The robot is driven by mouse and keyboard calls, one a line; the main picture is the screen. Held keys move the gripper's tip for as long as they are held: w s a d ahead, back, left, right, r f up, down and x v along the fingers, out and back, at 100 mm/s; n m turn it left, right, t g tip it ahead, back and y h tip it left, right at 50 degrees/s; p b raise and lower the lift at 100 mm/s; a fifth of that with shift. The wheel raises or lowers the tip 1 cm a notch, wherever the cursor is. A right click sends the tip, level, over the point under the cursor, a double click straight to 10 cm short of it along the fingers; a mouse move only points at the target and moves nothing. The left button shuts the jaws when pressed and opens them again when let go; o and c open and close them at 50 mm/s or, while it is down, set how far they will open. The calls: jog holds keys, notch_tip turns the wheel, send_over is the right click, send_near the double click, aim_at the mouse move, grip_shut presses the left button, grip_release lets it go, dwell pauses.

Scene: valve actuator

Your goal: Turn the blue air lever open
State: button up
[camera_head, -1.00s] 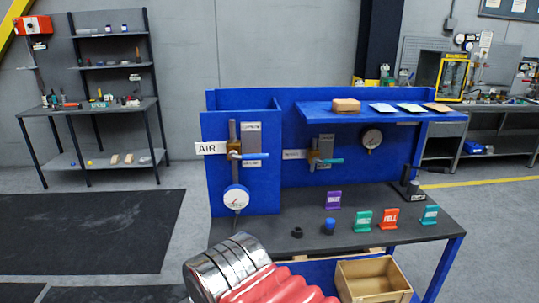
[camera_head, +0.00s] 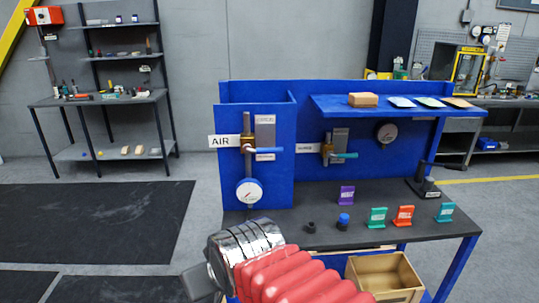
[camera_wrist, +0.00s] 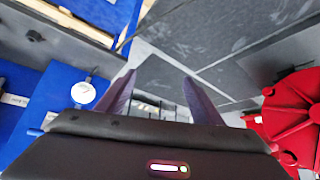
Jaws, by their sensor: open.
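The blue air lever (camera_head: 269,150) lies level, pointing right from a brass valve (camera_head: 247,146) on an upright pipe. The white AIR label (camera_head: 226,141) is to its left. A round white gauge (camera_head: 249,192) hangs below on the blue panel (camera_head: 282,185). My gripper (camera_wrist: 157,92) is open and empty in the wrist view, its two dark fingers spread over the grey floor. A white gauge (camera_wrist: 84,93) shows left of the fingers there. In the head view my arm ends low, in front of the bench and below the lever; its fingertips cannot be made out.
A second blue lever (camera_head: 345,155) sits to the right. The dark bench top (camera_head: 300,213) carries small caps and several coloured signs. A cardboard box (camera_head: 384,278) sits below. A blue shelf (camera_head: 390,105) overhangs the bench. A red round part (camera_wrist: 295,112) is right of my fingers.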

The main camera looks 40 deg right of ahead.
jog(key=o, duration=0.5)
jog(key=w+d, duration=0.1)
jog(key=w, duration=0.1)
jog(key=w+d+m+t+h, duration=0.1)
jog(key=w+d, duration=0.1)
jog(key=w+d+r+t, duration=0.1)
jog(key=w+d, duration=0.1)
jog(key=w, duration=0.1)
jog(key=shift+m, duration=0.3)
jog(key=shift+c, duration=0.2)
jog(key=shift+o, duration=0.9)
jog(key=w+d+r+m+t+h, duration=0.1)
jog(key=w+d+r+t+h, duration=0.1)
jog(key=w+d, duration=0.3)
jog(key=d+t+h, duration=0.1)
jog(key=d, duration=0.2)
jog(key=shift+w+r+m, duration=0.2)
jog(key=shift+w+m, duration=0.15)
jog(key=shift+m, duration=0.05)
jog(key=d+r+m+t+h, duration=0.1)
jog(key=d+r+h, duration=0.1)
jog(key=d, duration=0.4)
jog(key=d+r+m+t+h, duration=0.1)
jog(key=d+r+m+h, duration=0.1)
jog(key=d+h, duration=0.2)
jog(key=d, duration=0.3)
jog(key=shift+w+d, duration=0.1)
jog(key=shift+w, duration=0.05)
